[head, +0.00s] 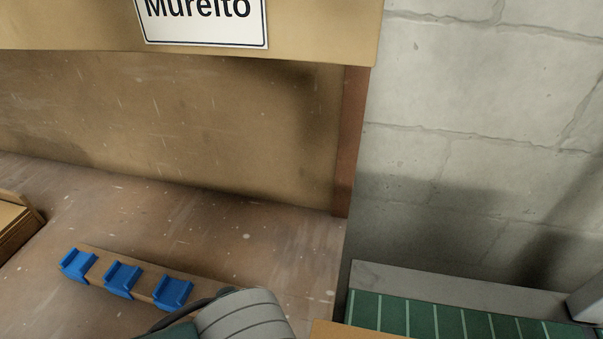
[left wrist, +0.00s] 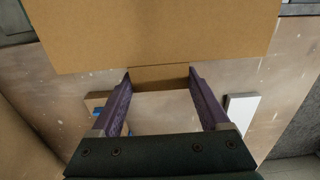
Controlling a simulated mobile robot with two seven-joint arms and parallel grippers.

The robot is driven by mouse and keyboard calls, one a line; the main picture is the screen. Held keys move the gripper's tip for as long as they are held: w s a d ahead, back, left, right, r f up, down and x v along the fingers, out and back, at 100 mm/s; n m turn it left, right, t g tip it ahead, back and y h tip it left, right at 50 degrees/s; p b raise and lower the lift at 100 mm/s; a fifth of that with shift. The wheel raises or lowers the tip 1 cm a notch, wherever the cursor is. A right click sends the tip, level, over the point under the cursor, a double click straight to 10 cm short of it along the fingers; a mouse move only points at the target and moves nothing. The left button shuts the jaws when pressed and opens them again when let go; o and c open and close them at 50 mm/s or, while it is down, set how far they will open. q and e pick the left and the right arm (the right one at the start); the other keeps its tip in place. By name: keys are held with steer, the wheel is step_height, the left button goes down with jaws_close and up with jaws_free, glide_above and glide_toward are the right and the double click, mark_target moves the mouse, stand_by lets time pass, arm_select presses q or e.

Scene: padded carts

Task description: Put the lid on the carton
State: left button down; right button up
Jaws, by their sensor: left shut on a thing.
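My left gripper (left wrist: 160,80) has two purple fingers in the left wrist view. They are closed on a narrow brown cardboard part (left wrist: 160,73) between their tips. This part adjoins a wide flat cardboard panel (left wrist: 150,35), which looks like the lid and fills the top of that view. A tan edge (head: 350,331) at the bottom of the head view may be the same panel. I cannot make out the carton for certain in either view. My left gripper's fingers are outside the head view, and my right gripper is in neither view.
A wooden rail with blue clips (head: 121,279) lies on the scuffed brown surface (head: 240,236). A brown box-like thing (head: 16,226) is at the left edge. A green striped surface (head: 450,322) lies right, below the stone wall (head: 480,90). A white block (left wrist: 241,112) shows in the wrist view.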

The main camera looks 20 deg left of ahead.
arm_select(q)
steer(key=shift+f, duration=0.15)
stand_by(0.3)
steer(key=shift+f+b, duration=0.5)
steer(key=shift+f, duration=0.4)
stand_by(0.3)
jaws_free()
steer(key=shift+r, duration=0.1)
steer(key=shift+r+p, duration=1.4)
steer(key=shift+p, duration=0.4)
steer(key=shift+r, duration=0.1)
step_height(320, 180, up, 7)
steer(key=p, duration=0.7)
steer(key=shift+p, duration=0.4)
